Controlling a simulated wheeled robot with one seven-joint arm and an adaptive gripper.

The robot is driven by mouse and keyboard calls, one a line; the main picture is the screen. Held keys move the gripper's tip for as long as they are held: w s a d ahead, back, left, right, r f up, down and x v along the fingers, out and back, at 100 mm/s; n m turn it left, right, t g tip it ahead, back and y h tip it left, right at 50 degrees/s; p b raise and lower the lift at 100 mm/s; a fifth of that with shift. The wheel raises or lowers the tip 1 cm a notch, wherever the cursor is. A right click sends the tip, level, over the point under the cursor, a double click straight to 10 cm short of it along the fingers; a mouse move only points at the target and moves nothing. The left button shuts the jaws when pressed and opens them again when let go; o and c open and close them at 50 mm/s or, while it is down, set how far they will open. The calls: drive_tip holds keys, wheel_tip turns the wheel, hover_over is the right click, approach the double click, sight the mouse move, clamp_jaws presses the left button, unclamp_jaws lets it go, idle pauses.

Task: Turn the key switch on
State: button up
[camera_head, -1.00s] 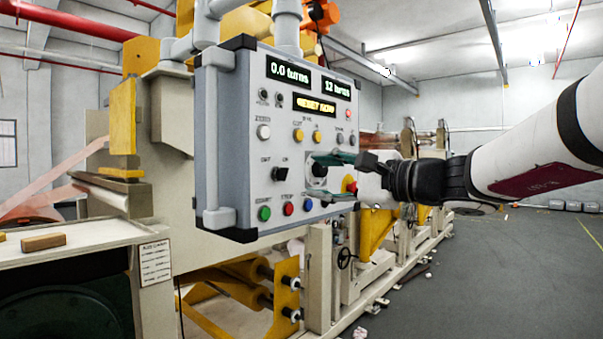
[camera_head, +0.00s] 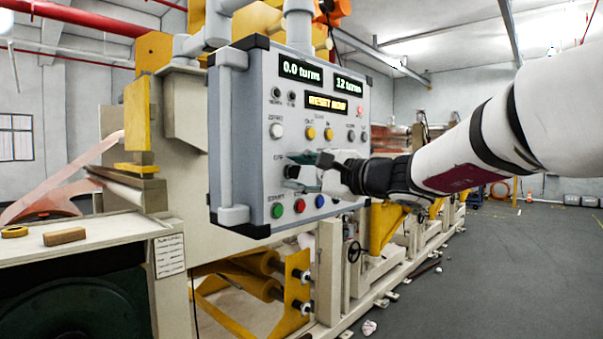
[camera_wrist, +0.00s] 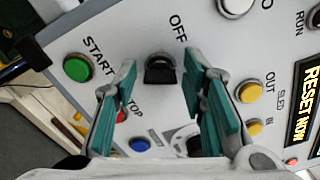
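The key switch (camera_wrist: 160,70) is a black knob in a round collar on the grey control panel (camera_head: 240,140). In the wrist view the OFF label is above it and START is to its left. My gripper (camera_wrist: 160,62) is open, with one teal finger on each side of the knob and gaps visible between them. I cannot tell how deep the fingertips reach around it. In the head view my gripper (camera_head: 297,165) is at the panel and mostly hides the switch.
A green START button (camera_wrist: 77,68), a blue button (camera_wrist: 139,144) and a white button (camera_wrist: 236,5) are close to the fingers. The display (camera_head: 326,104) reads RESET NOW. A table (camera_head: 90,239) stands at the left; open floor lies at the right.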

clamp_jaws()
drive_tip(key=shift+m, duration=0.7)
drive_tip(key=shift+o, duration=2.2)
unclamp_jaws()
drive_tip(key=v, duration=1.2)
drive_tip(key=shift+s+f, duration=0.1)
